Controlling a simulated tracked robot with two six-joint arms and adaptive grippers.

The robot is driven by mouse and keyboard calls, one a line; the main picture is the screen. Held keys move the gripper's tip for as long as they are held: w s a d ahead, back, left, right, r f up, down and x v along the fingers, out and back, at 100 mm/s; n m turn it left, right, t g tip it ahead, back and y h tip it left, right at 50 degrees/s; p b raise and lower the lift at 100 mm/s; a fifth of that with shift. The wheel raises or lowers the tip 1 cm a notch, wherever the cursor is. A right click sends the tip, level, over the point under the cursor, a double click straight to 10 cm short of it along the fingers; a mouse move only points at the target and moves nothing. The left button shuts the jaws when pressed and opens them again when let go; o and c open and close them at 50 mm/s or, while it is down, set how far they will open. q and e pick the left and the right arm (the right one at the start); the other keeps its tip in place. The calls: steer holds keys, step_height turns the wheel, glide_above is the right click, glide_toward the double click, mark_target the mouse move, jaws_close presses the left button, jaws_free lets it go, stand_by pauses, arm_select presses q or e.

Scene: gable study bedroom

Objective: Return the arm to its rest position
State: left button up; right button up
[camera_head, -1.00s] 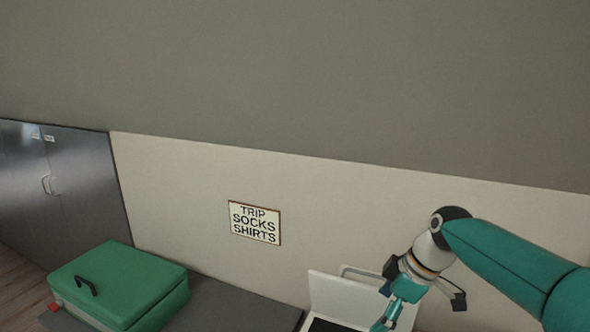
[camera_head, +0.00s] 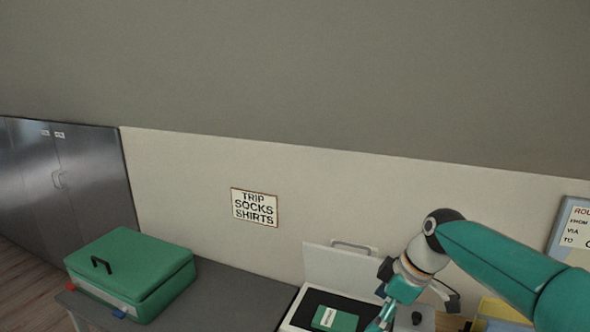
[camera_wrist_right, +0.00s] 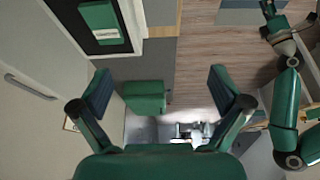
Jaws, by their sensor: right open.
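My right arm comes in from the right in the head view, teal with a pale wrist. My right gripper (camera_wrist_right: 160,88) is open in the right wrist view, its two dark-padded fingers wide apart with nothing held between them. In the head view the right gripper is partly cut off by the bottom edge, in front of the open white case (camera_head: 338,264). A green item with a white label (camera_head: 335,319) lies in its dark inside. This item also shows in the wrist view (camera_wrist_right: 99,16).
A closed green suitcase (camera_head: 133,268) stands on the grey desk (camera_head: 225,305) at the left. A sign (camera_head: 254,207) reading TRIP SOCKS SHIRTS hangs on the wall. Grey cabinets (camera_head: 75,180) stand at the far left. A board (camera_head: 572,235) and a yellow object (camera_head: 500,310) are at the right.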

steer(key=s+a+f+m, duration=0.1)
steer(key=s+f+m, duration=0.2)
steer(key=f, duration=0.9)
steer(key=s+a+f+m, duration=0.15)
steer(key=f+m, duration=0.25)
steer(key=f, duration=0.9)
steer(key=s+a+f+m+g, duration=0.1)
steer(key=s+f+m, duration=0.4)
steer(key=s, duration=0.6)
steer(key=s+a+f+m, duration=0.1)
steer(key=s+f+m, duration=0.2)
steer(key=s+f, duration=0.6)
arm_select(q)
step_height(320, 180, down, 10)
steer(key=b, duration=1)
steer(key=shift+w, duration=0.25)
arm_select(e)
step_height(320, 180, down, 9)
steer(key=s, duration=0.1)
steer(key=shift+d, duration=0.2)
